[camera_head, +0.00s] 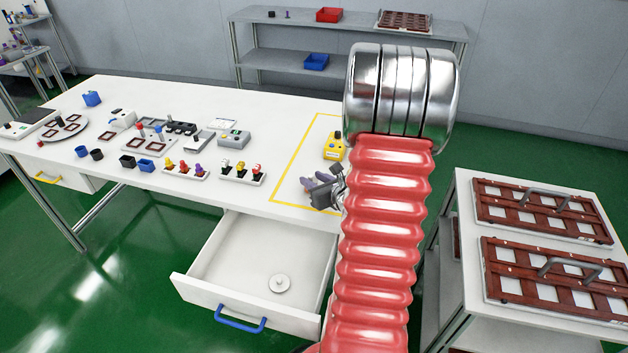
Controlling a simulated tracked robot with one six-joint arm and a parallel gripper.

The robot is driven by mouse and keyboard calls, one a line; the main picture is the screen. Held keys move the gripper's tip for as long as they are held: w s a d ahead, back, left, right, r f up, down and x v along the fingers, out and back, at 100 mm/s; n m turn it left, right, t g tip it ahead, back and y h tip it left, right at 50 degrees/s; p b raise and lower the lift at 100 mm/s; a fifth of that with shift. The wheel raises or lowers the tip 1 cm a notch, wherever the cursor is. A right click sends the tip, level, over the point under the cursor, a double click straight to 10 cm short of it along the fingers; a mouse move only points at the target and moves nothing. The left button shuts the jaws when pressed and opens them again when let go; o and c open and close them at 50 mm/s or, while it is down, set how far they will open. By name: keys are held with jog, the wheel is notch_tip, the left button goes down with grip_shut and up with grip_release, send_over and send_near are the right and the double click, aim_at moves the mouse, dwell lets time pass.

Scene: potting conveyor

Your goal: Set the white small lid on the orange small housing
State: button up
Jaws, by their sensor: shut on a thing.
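My gripper (318,190) is low over the right end of the white table, inside the yellow-outlined area. It is mostly hidden behind my red arm. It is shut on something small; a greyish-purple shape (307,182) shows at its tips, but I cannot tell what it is. No orange small housing can be clearly made out; it may be hidden by the gripper or arm. A pale round disc (280,284) with a small raised middle lies in the open drawer; I cannot tell if it is a lid.
A yellow box (333,151) with a black knob stands just behind my gripper. The white drawer (204,262) is pulled out at the front. Plug holders (242,175) and small boxes crowd the table's middle and left. A cart (455,235) with framed trays stands right.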

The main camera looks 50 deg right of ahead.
jog(key=shift+f, duration=0.3)
jog(key=o, duration=1.1)
